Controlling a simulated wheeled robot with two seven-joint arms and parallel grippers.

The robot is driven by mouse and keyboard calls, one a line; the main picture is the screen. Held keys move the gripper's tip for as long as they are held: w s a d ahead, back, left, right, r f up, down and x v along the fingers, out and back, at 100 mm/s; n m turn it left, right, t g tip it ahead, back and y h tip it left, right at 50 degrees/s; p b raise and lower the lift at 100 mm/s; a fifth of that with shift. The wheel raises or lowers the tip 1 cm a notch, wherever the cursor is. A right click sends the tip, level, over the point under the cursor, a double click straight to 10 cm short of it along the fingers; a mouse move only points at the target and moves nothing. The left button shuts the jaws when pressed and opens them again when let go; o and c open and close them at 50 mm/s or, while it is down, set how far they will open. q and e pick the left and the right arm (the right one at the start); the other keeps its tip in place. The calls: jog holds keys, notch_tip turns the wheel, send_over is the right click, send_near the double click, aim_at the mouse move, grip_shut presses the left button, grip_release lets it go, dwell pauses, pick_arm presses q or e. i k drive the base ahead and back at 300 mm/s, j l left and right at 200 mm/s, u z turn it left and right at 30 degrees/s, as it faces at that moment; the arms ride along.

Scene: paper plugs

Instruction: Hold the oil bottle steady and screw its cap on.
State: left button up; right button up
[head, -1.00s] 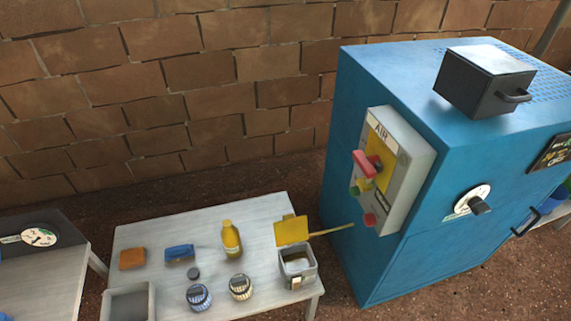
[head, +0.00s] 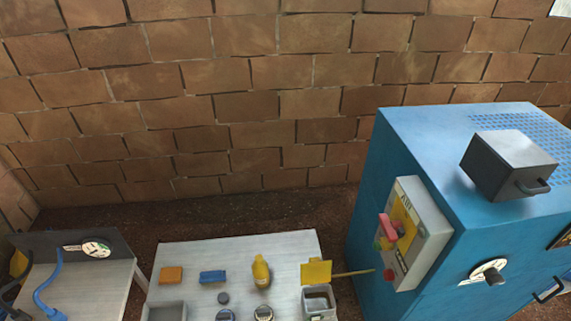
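The yellow oil bottle (head: 261,272) stands upright on the pale table (head: 190,253), right of the table's middle. Its top is too small to make out clearly. A small dark round piece (head: 223,298), possibly the cap, lies on the table to the left of the bottle, apart from it. Neither of my grippers is in view, and nothing touches the bottle.
An orange block (head: 171,275) and a blue block (head: 213,277) lie left of the bottle. Two jars (head: 264,313) stand in front. A blue cabinet (head: 400,150) stands beyond the table's right side.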

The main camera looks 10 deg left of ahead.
aim_at(259, 266)
jog(key=u, duration=1)
jog(key=i+j+z, duration=0.1)
jog(key=j+z, duration=0.25)
jog(key=j, duration=0.9)
jog(key=j+z, duration=0.4)
jog(key=j, duration=0.8)
jog(key=k, duration=0.1)
